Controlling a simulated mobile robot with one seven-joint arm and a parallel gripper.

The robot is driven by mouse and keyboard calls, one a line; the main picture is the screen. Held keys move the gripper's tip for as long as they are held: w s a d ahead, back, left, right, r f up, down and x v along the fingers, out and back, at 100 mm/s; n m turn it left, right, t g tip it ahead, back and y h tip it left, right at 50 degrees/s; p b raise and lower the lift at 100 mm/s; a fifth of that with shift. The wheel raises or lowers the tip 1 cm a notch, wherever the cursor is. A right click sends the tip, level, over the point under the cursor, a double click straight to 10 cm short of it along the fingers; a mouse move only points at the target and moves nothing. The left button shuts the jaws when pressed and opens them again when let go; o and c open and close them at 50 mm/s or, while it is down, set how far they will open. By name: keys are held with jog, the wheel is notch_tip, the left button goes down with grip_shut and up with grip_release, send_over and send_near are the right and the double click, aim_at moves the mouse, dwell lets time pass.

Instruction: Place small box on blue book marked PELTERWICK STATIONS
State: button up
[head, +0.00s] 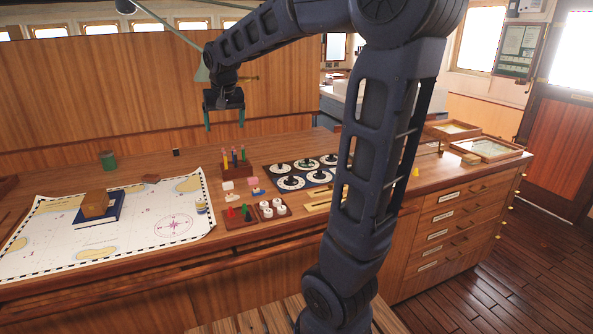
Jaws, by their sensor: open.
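A small brown box (95,203) rests on a dark blue book (114,216) on the chart at the left of the table. The book lies flat, and its cover marking is too small to read. The box covers part of the book's upper face. My gripper (225,119) is open and empty, fingers pointing down. It is in the air above the back of the table, to the right of the book and well apart from the box.
The book lies on a large chart (130,230). To the right are a pencil rack (236,168), small coloured pieces, a dial board (290,182) and a tray of white pieces (272,214).

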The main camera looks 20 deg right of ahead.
jog(key=s+d+f, duration=0.4)
jog(key=s+d, duration=0.3)
jog(key=s, duration=0.5)
jog(key=s+d+f, duration=0.4)
jog(key=s+d, duration=0.2)
jog(key=s, duration=0.6)
jog(key=shift+s+d+t, duration=0.25)
jog(key=shift+d+t, duration=0.05)
jog(key=shift+d, duration=0.05)
